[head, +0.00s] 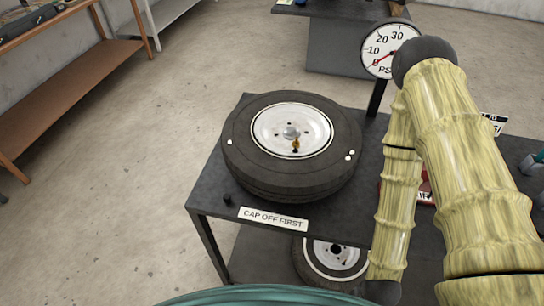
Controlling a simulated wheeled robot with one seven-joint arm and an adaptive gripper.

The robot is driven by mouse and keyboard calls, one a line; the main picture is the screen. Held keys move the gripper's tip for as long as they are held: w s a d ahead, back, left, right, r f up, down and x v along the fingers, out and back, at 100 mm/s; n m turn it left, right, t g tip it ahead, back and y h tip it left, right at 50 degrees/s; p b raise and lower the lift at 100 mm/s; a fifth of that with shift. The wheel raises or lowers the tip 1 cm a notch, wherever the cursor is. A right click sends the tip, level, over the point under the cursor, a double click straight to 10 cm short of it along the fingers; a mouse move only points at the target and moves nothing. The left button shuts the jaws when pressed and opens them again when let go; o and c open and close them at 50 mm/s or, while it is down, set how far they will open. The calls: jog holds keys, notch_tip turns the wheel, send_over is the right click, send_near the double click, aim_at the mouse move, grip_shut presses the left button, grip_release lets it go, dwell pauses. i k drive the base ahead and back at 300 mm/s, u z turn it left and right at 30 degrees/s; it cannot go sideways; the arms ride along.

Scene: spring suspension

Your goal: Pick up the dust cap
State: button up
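A small black cap-like piece (227,199) stands on the dark table near its front left corner, beside the left end of the "CAP OFF FIRST" label (273,219). It looks like the dust cap, but it is too small to be sure. A brass valve stem (296,143) with a dark end shows on the white hub of the tyre (250,171) lying flat on the table. My bamboo-textured arm fills the right side, bent at a dark joint. My gripper is not in view, and I see nothing held.
The dark table (206,207) also carries a round pressure gauge (391,49) on a post behind the tyre. A red item (425,192) is partly hidden by my arm. A second wheel (337,258) sits on the lower shelf. The floor at left is open, up to a wooden bench (70,95).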

aim_at(227, 198)
jog(key=z, duration=2.55)
jog(key=k, duration=1.75)
jog(key=u, duration=1.95)
jog(key=i, duration=0.2)
jog(key=u, duration=0.25)
